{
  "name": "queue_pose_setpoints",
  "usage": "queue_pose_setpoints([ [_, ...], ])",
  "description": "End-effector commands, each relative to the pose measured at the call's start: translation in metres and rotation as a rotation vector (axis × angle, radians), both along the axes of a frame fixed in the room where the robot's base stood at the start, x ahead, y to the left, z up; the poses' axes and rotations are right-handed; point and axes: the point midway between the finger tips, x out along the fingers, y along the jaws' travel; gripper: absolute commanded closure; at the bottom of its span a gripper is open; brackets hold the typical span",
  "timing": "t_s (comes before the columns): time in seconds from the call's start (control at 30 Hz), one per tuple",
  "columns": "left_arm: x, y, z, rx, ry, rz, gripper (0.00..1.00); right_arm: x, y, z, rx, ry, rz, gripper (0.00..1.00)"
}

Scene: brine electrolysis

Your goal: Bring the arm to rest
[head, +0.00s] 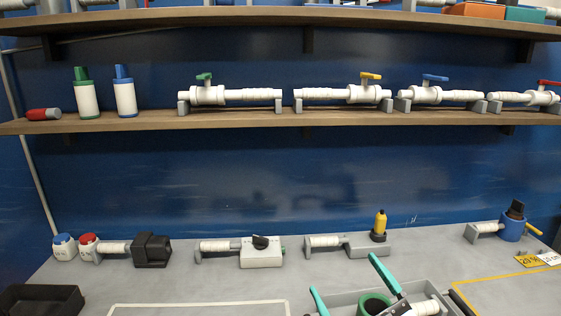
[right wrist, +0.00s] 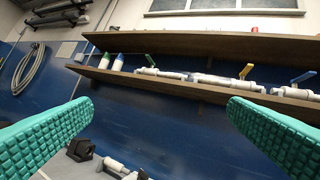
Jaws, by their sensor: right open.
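My right gripper (head: 352,286) is at the bottom of the head view, right of the middle, with its two teal fingers spread wide. In the right wrist view the fingers of my right gripper (right wrist: 160,138) stand far apart at the left and right edges, with nothing between them. It appears in front of a grey tray (head: 431,290) on the table. My left gripper is not in view.
The grey table (head: 200,281) carries a black bin (head: 40,298), a black-headed fitting (head: 151,250), a white valve box (head: 262,253) and a yellow-topped bottle (head: 380,224). A wooden shelf (head: 240,120) with several valve pipes runs along the blue wall.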

Motion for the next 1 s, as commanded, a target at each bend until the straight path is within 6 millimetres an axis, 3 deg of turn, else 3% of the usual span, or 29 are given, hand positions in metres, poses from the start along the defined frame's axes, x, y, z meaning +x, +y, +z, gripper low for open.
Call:
queue_pose_setpoints([
  [0.1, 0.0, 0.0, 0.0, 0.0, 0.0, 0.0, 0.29, 0.006, -0.05, -0.053, 0.083, 0.27, -0.272, 0.02],
  [0.17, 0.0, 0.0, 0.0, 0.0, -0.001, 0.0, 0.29, 0.0, -0.071, -0.088, 0.088, 0.435, -0.387, 0.02],
  [0.3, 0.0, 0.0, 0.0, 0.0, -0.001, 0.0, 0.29, -0.041, -0.101, -0.176, 0.028, 0.852, -0.556, 0.02],
  [0.4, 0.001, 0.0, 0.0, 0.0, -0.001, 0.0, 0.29, -0.078, -0.107, -0.22, -0.04, 1.093, -0.585, 0.02],
  [0.6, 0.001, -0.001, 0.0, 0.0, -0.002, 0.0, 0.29, -0.147, -0.103, -0.271, -0.166, 1.44, -0.544, 0.02],
  [0.83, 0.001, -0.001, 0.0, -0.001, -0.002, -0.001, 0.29, -0.221, -0.091, -0.298, -0.299, 1.737, -0.417, 0.02],
  [1.0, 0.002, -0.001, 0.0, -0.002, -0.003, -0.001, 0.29, -0.208, -0.09, -0.346, -0.311, 1.753, -0.417, 0.02],
])
